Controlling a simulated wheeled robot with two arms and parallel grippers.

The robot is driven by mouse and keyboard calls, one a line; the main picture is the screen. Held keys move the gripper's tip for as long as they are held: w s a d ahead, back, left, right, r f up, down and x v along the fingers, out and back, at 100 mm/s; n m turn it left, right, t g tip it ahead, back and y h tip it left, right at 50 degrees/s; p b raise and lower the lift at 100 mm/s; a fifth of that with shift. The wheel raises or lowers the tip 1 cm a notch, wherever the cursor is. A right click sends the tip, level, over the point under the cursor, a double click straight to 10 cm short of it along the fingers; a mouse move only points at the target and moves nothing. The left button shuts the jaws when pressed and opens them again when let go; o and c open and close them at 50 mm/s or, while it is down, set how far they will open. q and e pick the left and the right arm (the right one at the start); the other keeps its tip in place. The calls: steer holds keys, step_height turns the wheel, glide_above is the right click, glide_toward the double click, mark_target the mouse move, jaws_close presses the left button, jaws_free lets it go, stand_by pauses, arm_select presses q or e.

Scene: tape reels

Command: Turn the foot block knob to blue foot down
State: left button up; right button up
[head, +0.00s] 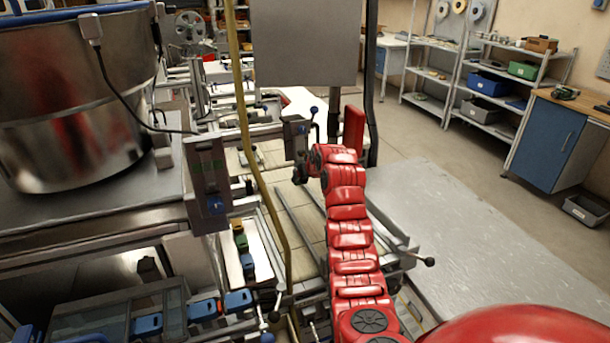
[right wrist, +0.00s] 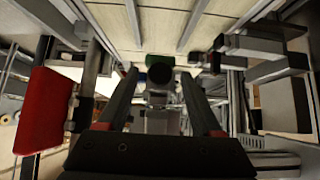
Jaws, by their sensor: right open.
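My right arm reaches in from the bottom of the head view, and its gripper (head: 302,174) is at the conveyor machine, small and partly hidden by the arm's end. In the right wrist view the gripper (right wrist: 160,103) is open, with its two fingers apart. A dark round part (right wrist: 160,75) shows between the fingers, with a green and blue piece (right wrist: 160,60) just behind it. I cannot tell if this is the foot block knob or whether the fingers touch it. In the head view a block with yellow, green and blue parts (head: 242,248) sits left of my arm. My left gripper is out of view.
A red plate (head: 353,128) stands beside my gripper; it also shows in the right wrist view (right wrist: 45,110). A large steel bowl (head: 70,100) is at the left. A yellow hose (head: 247,130) hangs left of my arm. A bare grey surface (head: 460,230) lies to the right.

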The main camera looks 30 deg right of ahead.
steer(key=shift+w+f, duration=0.1)
steer(key=shift+f, duration=0.05)
jaws_close()
stand_by(0.4)
